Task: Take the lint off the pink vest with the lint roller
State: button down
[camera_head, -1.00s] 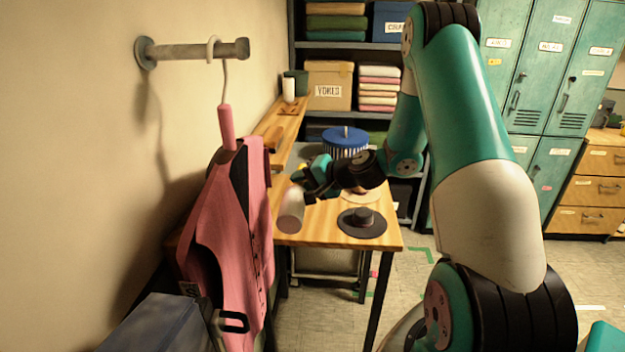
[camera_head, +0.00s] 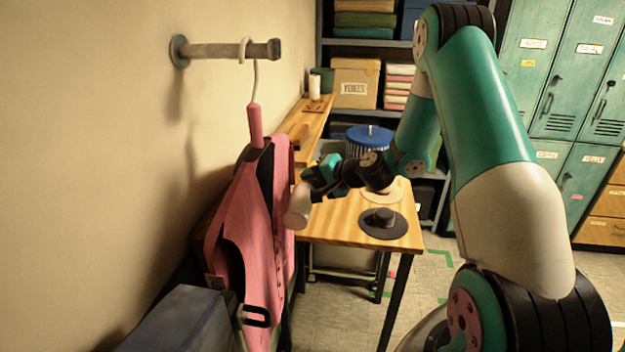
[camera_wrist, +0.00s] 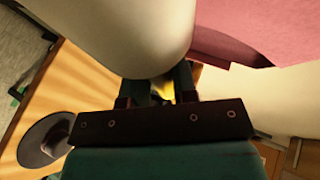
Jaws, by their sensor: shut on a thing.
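The pink vest (camera_head: 258,215) hangs on a hanger from a wall peg, at the left of the head view. In the wrist view part of the vest (camera_wrist: 275,25) shows at the upper right. My gripper (camera_head: 314,181) is shut on the lint roller (camera_head: 298,206), whose pale cylinder points down and toward the vest's right edge. In the wrist view the roller (camera_wrist: 115,30) fills the top middle, with a bit of yellow between the fingers. The roller's end is very close to the vest; I cannot tell whether they touch. No lint can be made out.
A wooden table (camera_head: 340,228) stands behind the roller, with a dark hat (camera_head: 383,222) and a pale hat on it. A grey-blue box (camera_head: 185,322) is below the vest. The wall peg (camera_head: 225,50) sticks out above. Shelves and teal lockers (camera_head: 575,90) stand behind.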

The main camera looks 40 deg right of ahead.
jog(key=shift+w+a, duration=0.8)
dwell(0.4)
jog(key=shift+f, duration=0.1)
jog(key=b, duration=0.9)
send_over(294, 243)
jog(key=s+d, duration=0.2)
jog(key=s, duration=0.1)
jog(key=shift+f, duration=4.8)
jog(key=shift+w+a+f+b, duration=0.1)
jog(key=shift+a+f+b, duration=0.1)
jog(key=shift+f+b, duration=2.65)
jog(key=shift+a+f+b, duration=0.2)
jog(key=shift+f+b, duration=2.05)
jog(key=shift+f, duration=1.15)
jog(key=shift+s+d, duration=0.35)
jog(key=shift+d, duration=0.05)
jog(key=s+d+b, duration=0.2)
jog(key=s+d, duration=0.3)
jog(key=shift+r, duration=0.2)
